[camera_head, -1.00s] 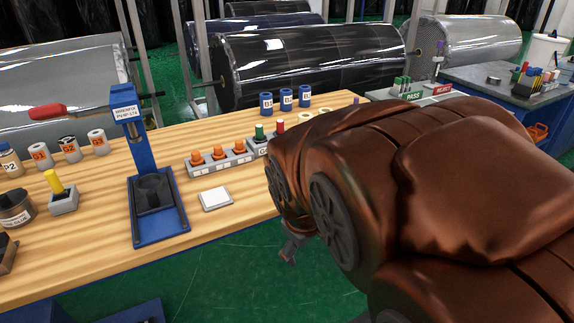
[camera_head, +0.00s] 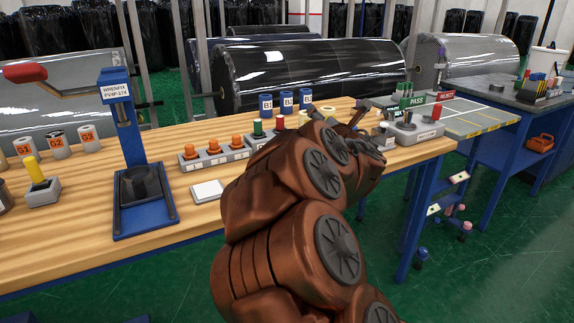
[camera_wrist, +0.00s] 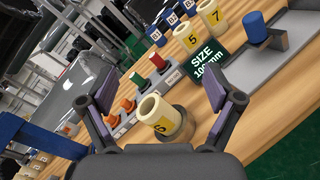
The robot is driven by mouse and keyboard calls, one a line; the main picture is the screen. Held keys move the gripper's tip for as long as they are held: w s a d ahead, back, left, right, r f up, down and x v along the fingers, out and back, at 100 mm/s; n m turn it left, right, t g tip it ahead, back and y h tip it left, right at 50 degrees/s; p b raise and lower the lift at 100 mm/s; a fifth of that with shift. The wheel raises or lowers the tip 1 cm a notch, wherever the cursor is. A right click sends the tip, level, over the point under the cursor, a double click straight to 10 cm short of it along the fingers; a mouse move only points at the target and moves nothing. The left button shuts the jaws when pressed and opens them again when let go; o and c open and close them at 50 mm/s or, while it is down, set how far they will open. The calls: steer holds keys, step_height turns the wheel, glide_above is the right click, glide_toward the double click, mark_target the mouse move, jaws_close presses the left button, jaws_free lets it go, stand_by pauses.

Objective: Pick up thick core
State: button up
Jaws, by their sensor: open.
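A cream core (camera_wrist: 157,112) with a thick wall and a yellow label 6 is between the fingers in the wrist view. It sits over a dark round base (camera_wrist: 184,125); whether it touches a finger I cannot tell, but gaps show on both sides. My gripper (camera_wrist: 172,88) is open around it, with purple-padded fingers. Core 5 (camera_wrist: 188,38) and core 7 (camera_wrist: 212,18) stand farther off, beyond core 6. In the head view my arm hides most of this spot, and a cream core top (camera_head: 328,110) shows behind it.
A green SIZE sign (camera_wrist: 208,66) stands close beyond the right finger. A grey block with red and green knobs (camera_wrist: 152,70) lies on the left. Blue rolls (camera_head: 286,102) stand at the back of the wooden table (camera_head: 90,255). A blue press stand (camera_head: 130,160) is on the left.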

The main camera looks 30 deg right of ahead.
steer(key=w+a+f+n+y+b, duration=0.1)
steer(key=f+n+y, duration=0.2)
steer(key=n, duration=0.1)
steer(key=a+f+n+t+y+b, duration=0.1)
steer(key=f+n+y+b, duration=0.1)
steer(key=f+n+y, duration=0.1)
steer(key=w+a+f+n+y+b, duration=0.1)
steer(key=a+f+n+y, duration=0.1)
steer(key=f+n, duration=0.3)
steer(key=shift+w+a+f+n+t+y+b, duration=0.1)
steer(key=shift+w+f+n+t+y+b, duration=0.05)
steer(key=shift+w+n+t+y+b, duration=0.2)
steer(key=shift+a+f+n+y, duration=0.3)
steer(key=shift+f+n+y, duration=0.15)
steer(key=shift+y, duration=0.1)
steer(key=shift+w+a+r, duration=0.1)
steer(key=shift+w+a, duration=0.05)
steer(key=shift+w, duration=1.1)
steer(key=shift+w+a+r, duration=0.1)
steer(key=shift+w, duration=1.2)
steer(key=shift+w+a+r, duration=0.1)
steer(key=shift+w+a, duration=0.05)
steer(key=shift+w, duration=1.1)
steer(key=shift+c, duration=0.3)
steer(key=c, duration=1.3)
